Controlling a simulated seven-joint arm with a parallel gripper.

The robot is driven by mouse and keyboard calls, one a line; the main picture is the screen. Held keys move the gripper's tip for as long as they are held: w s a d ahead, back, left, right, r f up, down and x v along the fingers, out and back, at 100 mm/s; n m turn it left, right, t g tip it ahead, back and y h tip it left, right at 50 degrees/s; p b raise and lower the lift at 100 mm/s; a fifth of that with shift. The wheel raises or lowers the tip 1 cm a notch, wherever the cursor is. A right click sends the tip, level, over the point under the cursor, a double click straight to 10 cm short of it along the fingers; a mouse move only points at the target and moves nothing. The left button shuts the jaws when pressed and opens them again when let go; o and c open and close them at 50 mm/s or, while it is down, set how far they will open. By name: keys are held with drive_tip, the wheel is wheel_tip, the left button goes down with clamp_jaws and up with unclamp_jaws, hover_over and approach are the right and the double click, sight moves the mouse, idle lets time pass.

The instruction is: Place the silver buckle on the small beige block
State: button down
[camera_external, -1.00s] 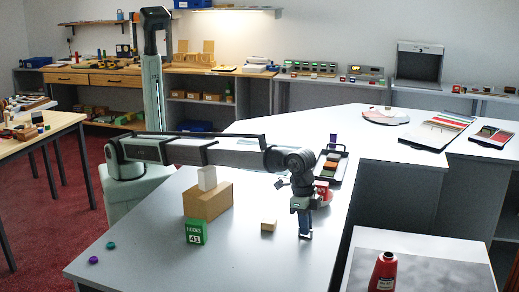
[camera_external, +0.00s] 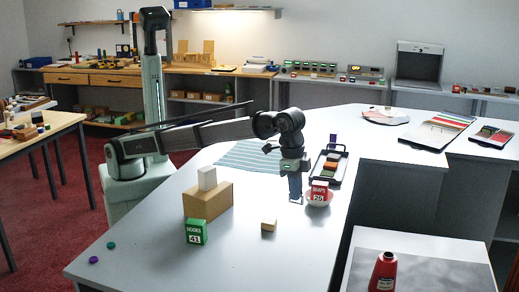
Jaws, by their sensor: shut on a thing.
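The small beige block (camera_external: 268,225) lies on the grey counter, right of the green box. My gripper (camera_external: 296,198) points down above the counter, behind and to the right of the block and apart from it. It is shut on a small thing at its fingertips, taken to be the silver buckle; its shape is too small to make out. No other silver buckle shows on the counter.
A cardboard box (camera_external: 208,201) carries a white block (camera_external: 207,178). A green box (camera_external: 196,231) marked HOOKS 41 stands in front. A red SNAPS box (camera_external: 320,189) in a white bowl (camera_external: 318,201) is close right of my gripper. The front counter is mostly clear.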

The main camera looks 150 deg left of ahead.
drive_tip(key=r+n, duration=0.1)
drive_tip(key=r, duration=0.1)
hover_over(270, 220)
drive_tip(key=shift+n, duration=0.3)
drive_tip(key=shift+d+f, duration=0.15)
drive_tip(key=shift+f, duration=2.4)
drive_tip(key=shift+d+f, duration=0.1)
drive_tip(key=shift+f, duration=2.4)
drive_tip(key=shift+f, duration=0.15)
drive_tip(key=c, duration=1.2)
unclamp_jaws()
wheel_tip(270, 220, up, 12)
drive_tip(key=s+d, duration=0.1)
